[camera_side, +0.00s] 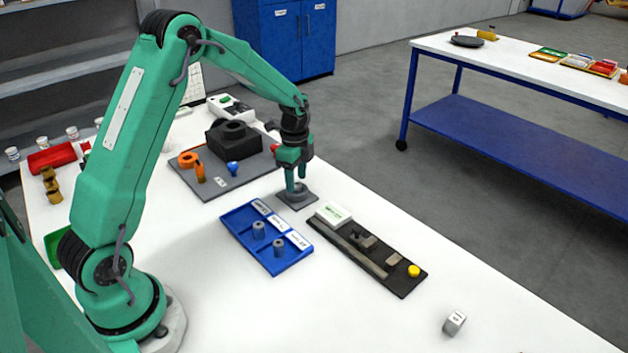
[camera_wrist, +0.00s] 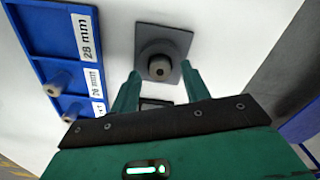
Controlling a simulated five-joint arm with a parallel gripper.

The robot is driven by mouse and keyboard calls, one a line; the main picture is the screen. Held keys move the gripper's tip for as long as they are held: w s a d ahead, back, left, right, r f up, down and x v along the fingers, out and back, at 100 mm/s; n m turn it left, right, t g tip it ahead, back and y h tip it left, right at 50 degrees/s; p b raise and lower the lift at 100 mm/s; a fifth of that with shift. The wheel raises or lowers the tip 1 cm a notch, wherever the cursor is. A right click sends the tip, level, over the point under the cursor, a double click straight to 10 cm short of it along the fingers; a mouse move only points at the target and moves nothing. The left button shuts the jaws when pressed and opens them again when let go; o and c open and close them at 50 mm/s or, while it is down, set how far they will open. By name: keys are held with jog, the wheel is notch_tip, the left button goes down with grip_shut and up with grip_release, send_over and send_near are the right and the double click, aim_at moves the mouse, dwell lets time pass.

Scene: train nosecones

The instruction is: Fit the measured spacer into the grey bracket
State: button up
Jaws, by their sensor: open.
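The grey bracket, a square plate with a dark round collar, lies on the white table below my gripper (camera_side: 297,183); its plate shows in the wrist view (camera_wrist: 177,36). A grey-brown spacer (camera_wrist: 158,67) with a small centre hole stands inside the collar. My gripper is open, its two green fingers (camera_wrist: 160,72) on either side of the spacer, with visible gaps. The side view cannot tell how deep the spacer sits. A blue tray (camera_side: 238,224) holds two grey spacers (camera_side: 258,230) (camera_side: 279,248). The compartment by the "28 mm" label (camera_wrist: 85,38) is empty.
A black gauge board (camera_side: 403,287) with a white display box (camera_side: 332,212) and yellow knob (camera_side: 414,271) lies right of the tray. A dark mat (camera_side: 226,182) with tools lies behind. The table's front middle is clear.

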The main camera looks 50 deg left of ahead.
aim_at(296, 185)
notch_tip(296, 185, up, 11)
dwell(0.5)
dwell(0.5)
jog(key=s+d+r+n+t, duration=0.3)
jog(key=s+d+r+n, duration=0.4)
jog(key=s+r, duration=0.4)
jog(key=s+d+n+t, duration=0.1)
jog(key=s+d+n, duration=0.1)
jog(key=s, duration=0.5)
jog(key=s+d+f+n+t, duration=0.1)
jog(key=s+d+n, duration=0.2)
jog(key=s, duration=0.4)
jog(key=shift+f+n+t, duration=0.3)
jog(key=shift+n, duration=0.4)
